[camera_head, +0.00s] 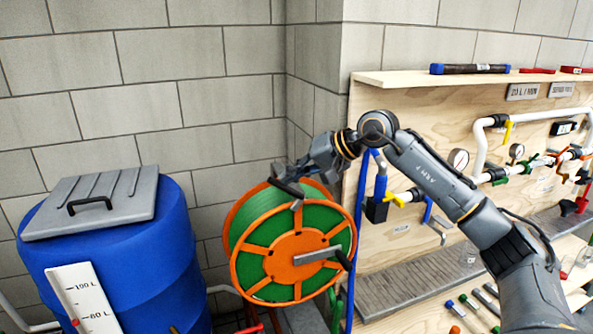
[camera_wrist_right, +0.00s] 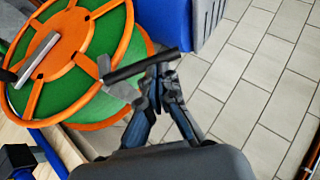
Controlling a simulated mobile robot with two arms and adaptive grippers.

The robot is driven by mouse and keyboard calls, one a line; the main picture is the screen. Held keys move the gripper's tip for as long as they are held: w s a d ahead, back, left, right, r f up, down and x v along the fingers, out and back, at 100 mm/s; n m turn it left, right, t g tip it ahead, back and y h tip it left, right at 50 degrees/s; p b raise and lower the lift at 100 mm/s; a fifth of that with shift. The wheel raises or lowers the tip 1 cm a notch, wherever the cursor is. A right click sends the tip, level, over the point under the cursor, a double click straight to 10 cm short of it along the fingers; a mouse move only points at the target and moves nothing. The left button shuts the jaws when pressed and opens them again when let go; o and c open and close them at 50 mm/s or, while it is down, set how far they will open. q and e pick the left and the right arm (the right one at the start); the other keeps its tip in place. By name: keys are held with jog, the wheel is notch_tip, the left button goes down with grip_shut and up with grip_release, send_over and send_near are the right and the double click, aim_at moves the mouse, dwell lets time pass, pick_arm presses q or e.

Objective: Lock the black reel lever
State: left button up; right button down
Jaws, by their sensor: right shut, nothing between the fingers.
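The hose reel (camera_head: 262,230) has an orange and green face and stands between the blue barrel and the wooden board. The black reel lever (camera_head: 288,188) sits at the reel's upper rim on a grey bracket. In the right wrist view the lever (camera_wrist_right: 142,67) lies slanted across, just at the fingertips, with its grey bracket (camera_wrist_right: 112,80) to the left. My right gripper (camera_head: 284,172) is shut and empty, right at the lever. In the wrist view its fingertips (camera_wrist_right: 158,76) meet at the lever's right part; I cannot tell if they touch. My left gripper is not in view.
A grey crank (camera_head: 316,255) with a black knob sticks out from the reel's face. The blue barrel (camera_head: 120,260) with a grey lid stands to the left. The wooden board (camera_head: 420,115) with pipes, gauges and valves is to the right. Tiled floor (camera_wrist_right: 255,80) is clear beyond the gripper.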

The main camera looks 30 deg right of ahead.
aim_at(279, 187)
jog(key=a+f, duration=0.1)
jog(key=a+f+h+b, duration=0.1)
jog(key=shift+w+a+f, duration=0.15)
jog(key=shift+w+a, duration=0.2)
jog(key=shift+d, duration=0.2)
jog(key=shift+s+d+b, duration=0.2)
jog(key=shift+d+b, duration=0.15)
jog(key=shift+d, duration=0.3)
